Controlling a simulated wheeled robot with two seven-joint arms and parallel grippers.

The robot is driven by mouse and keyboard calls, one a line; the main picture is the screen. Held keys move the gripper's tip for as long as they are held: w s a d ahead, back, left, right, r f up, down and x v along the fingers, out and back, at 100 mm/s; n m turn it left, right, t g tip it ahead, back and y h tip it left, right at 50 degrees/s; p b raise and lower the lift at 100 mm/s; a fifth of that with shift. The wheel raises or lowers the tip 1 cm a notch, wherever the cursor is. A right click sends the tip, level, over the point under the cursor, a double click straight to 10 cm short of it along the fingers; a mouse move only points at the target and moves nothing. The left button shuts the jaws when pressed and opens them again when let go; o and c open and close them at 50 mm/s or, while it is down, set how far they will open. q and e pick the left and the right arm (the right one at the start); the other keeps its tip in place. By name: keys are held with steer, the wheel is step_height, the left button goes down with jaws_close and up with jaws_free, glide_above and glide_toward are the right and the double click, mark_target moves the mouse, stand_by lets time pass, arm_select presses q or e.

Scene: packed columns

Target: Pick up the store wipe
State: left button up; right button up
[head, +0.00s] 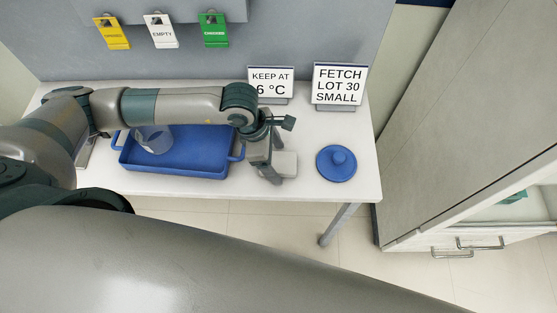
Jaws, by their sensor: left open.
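My left gripper (268,166) hangs at the end of its arm, over the right half of the white table. It is open, with its fingers pointing down beside a small pale grey-white block (286,163). I cannot tell whether they touch. No label marks anything as the store wipe. A small green, cloth-like thing (514,196) shows partly inside the cabinet at the right edge; most of it is hidden. I cannot tell which, if either, is the wipe. My right gripper is not in view.
The white table (345,192) holds a blue tray (190,170) with a clear beaker (153,140), partly under my arm, and a round blue lid (337,163). Two signs (338,84) stand at the back. Coloured tags (214,30) hang above. A grey cabinet (455,130) with handles stands right.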

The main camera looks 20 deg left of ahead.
mark_target(277, 165)
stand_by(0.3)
arm_select(q)
steer(key=c, duration=1.2)
steer(key=shift+o, duration=0.2)
steer(key=shift+r, duration=0.15)
steer(key=shift+r+b, duration=0.85)
steer(key=shift+s+d+r+b, duration=0.2)
steer(key=shift+r+b, duration=0.15)
steer(key=shift+r, duration=0.25)
steer(key=shift+s+d+r+b, duration=0.15)
steer(key=shift+r+b, duration=0.2)
steer(key=shift+r, duration=0.2)
steer(key=s+d+r+p, duration=0.3)
steer(key=s+r+p, duration=0.4)
steer(key=s, duration=0.3)
steer(key=shift+d, duration=0.4)
steer(key=shift+f, duration=0.1)
